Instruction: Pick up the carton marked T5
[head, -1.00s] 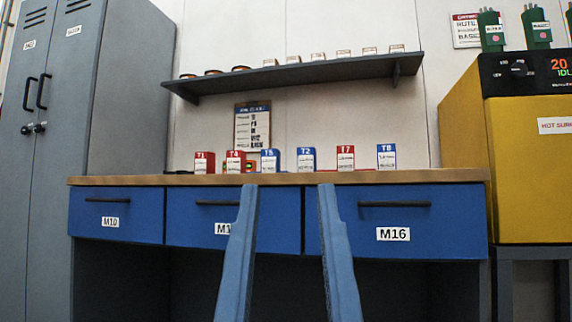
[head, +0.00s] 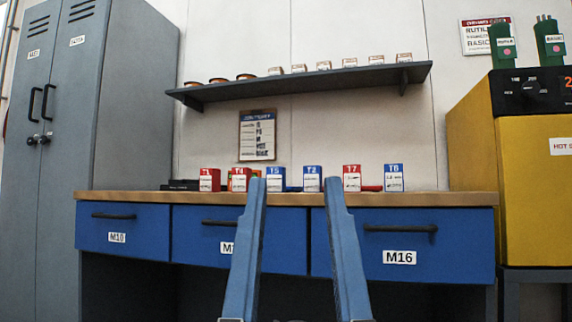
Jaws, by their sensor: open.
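The carton marked T5 (head: 275,179) is a small blue and white box standing upright on the wooden worktop. It is third from the left in a row of similar cartons, between red T4 (head: 240,179) and blue T2 (head: 312,179). My gripper (head: 294,187) is open and empty. Its two blue fingers reach up from the bottom of the head view, in front of the bench. The left fingertip shows just left of T5 and the right one between T2 and T7. How far the fingertips are from the cartons is hard to tell.
Red T1 (head: 210,180), red T7 (head: 352,178) and blue T8 (head: 394,178) share the worktop (head: 440,199). Blue drawers sit below. A shelf (head: 300,86) hangs above. A grey locker (head: 90,130) stands left and a yellow oven (head: 520,180) right.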

